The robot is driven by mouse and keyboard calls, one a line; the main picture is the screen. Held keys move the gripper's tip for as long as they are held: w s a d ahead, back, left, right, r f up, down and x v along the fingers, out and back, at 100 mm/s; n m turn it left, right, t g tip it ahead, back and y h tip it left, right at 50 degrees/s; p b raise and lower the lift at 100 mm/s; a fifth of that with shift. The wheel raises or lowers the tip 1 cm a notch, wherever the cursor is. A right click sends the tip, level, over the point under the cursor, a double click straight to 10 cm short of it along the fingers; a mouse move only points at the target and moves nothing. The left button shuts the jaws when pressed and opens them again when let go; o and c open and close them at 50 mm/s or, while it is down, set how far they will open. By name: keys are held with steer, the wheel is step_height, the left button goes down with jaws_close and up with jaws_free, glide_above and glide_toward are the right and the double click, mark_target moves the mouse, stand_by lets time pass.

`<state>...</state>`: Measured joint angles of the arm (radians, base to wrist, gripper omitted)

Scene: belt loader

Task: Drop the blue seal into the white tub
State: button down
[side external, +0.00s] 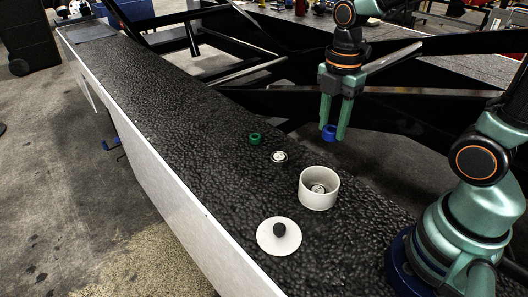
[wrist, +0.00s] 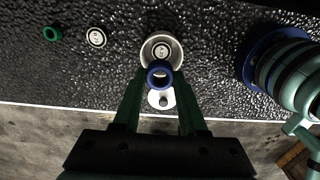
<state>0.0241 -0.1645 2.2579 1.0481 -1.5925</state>
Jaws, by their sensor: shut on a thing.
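The blue seal (side external: 329,133) is a small ring, held between the fingertips of my gripper (side external: 336,131) in the air behind and above the white tub (side external: 318,200). My gripper is shut on the seal; the seal also shows between the fingertips (wrist: 160,75) in the wrist view (wrist: 160,85).
A white lid (side external: 268,240) with a black knob lies on the belt in front of the tub.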

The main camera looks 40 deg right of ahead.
step_height(320, 180, down, 6)
steer(key=shift+s+f, duration=0.15)
steer(key=shift+s, duration=0.1)
stand_by(0.4)
steer(key=shift+c, duration=1.9)
jaws_free()
step_height(320, 180, up, 12)
